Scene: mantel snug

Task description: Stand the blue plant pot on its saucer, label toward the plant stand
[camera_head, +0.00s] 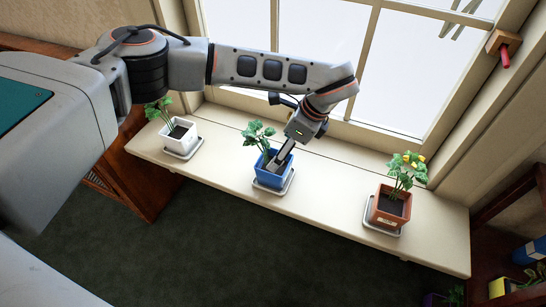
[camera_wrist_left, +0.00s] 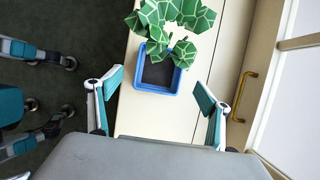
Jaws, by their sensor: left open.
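The blue plant pot (camera_head: 270,177) with a leafy green plant stands on the windowsill, at or on its pale saucer (camera_head: 287,186). I cannot tell how squarely it sits. My left gripper (camera_head: 283,156) is at the pot's right upper side, partly covering it. In the left wrist view the open fingers (camera_wrist_left: 158,78) are on either side of the blue pot (camera_wrist_left: 142,87), with visible gaps and nothing gripped. The saucer does not show there. No label can be made out on the pot. My right gripper is not in view.
A white pot (camera_head: 179,139) stands to the left on the sill (camera_head: 325,205), and a terracotta pot (camera_head: 389,208) to the right, each on a saucer. The window is close behind. A dark wooden shelf with colored items is at lower right. Bare sill lies between the pots.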

